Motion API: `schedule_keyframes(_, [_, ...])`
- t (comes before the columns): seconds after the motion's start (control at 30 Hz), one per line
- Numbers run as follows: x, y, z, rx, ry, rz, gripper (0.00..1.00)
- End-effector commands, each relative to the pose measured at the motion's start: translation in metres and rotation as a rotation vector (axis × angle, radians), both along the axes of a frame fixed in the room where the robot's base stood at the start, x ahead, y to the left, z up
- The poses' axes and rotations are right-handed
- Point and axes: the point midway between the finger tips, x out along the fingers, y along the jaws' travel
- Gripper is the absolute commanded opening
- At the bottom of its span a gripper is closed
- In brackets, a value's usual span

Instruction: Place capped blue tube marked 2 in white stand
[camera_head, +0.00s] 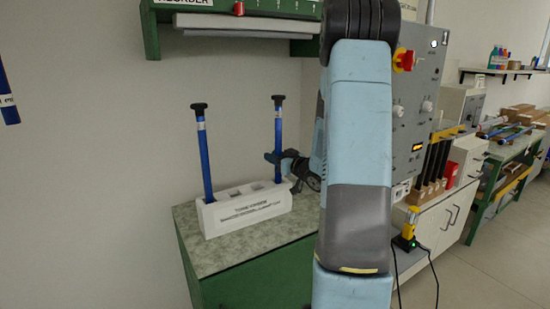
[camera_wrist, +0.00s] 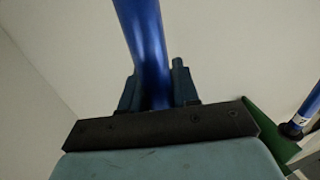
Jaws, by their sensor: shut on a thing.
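The white stand (camera_head: 243,208) sits on a green cabinet with a speckled top, with open square sockets in its middle. One black-capped blue tube (camera_head: 205,155) stands upright, slightly tilted, in its left end. Another black-capped blue tube (camera_head: 278,130) is upright at its right end, its foot at or in the right socket; how deep is unclear. My gripper (camera_head: 272,158) is shut on this right tube below its label. In the wrist view the held tube (camera_wrist: 148,45) passes between my fingers (camera_wrist: 155,90). Its number is not legible.
A green shelf (camera_head: 150,30) overhangs the stand. A blue labelled tube (camera_head: 8,100) shows at the left edge. A grey control box (camera_head: 412,100) is right of my arm. In the wrist view, another capped tube (camera_wrist: 305,105) bears an unclear mark.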

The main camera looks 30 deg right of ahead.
Motion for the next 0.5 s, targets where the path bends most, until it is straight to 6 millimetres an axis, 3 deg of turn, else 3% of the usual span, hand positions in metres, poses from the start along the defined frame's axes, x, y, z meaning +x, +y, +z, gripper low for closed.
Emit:
schedule_keyframes(0.3, [0.0002, 0.0004, -0.0015, -0.001, -0.001, 0.0, 0.0])
schedule_keyframes(0.33, [0.0002, 0.0004, -0.0018, -0.001, -0.001, 0.0, 0.31])
schedule_keyframes(0.5, [0.0003, 0.0005, -0.0013, -0.001, -0.001, 0.001, 0.47])
